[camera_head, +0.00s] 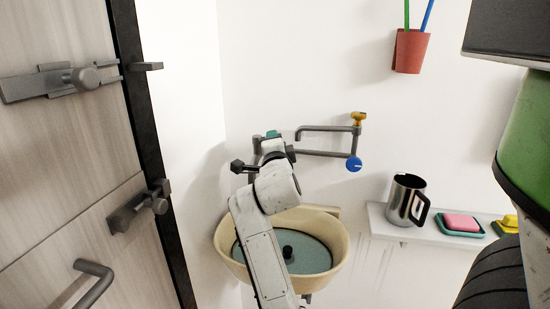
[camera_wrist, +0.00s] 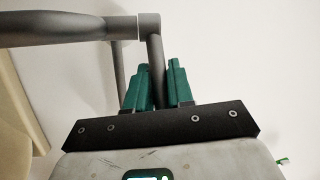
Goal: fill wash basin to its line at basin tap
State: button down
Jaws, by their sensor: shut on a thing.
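The cream wash basin (camera_head: 340,240) hangs on the wall at centre, with a flat blue-green surface inside and a dark knob (camera_head: 287,251) in its middle. I cannot tell if that surface is water, and I see no fill line. Grey tap pipes (camera_head: 325,129) run along the wall above it, with a yellow knob (camera_head: 358,117) and a blue knob (camera_head: 354,164). No stream shows. My gripper (camera_head: 273,134) is at the left end of the pipes. In the wrist view, its green fingers (camera_wrist: 160,72) are shut on a grey upright pipe (camera_wrist: 154,50), below an elbow.
My arm hides part of the basin and tap. A steel mug (camera_head: 406,196) stands on a white shelf (camera_head: 400,231) at right, with pink soap (camera_head: 461,222) and a yellow item (camera_head: 510,222). A red cup (camera_head: 411,50) hangs above. A door (camera_head: 60,150) with latches stands at left.

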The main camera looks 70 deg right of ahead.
jog(key=shift+w+a+f+m+g+b, duration=0.1)
jog(key=shift+a+f+m+g+b, duration=0.15)
jog(key=shift+m+g+b, duration=0.6)
jog(key=shift+r+n+b, duration=0.1)
jog(key=shift+n+b, duration=0.15)
jog(key=shift+b, duration=0.35)
jog(key=c, duration=1.1)
grip_release()
jog(key=shift+r, duration=0.1)
jog(key=shift+a, duration=0.1)
jog(key=b+v, duration=0.2)
jog(key=v, duration=0.8)
jog(key=shift+a+f, duration=0.2)
jog(key=shift+a, duration=0.15)
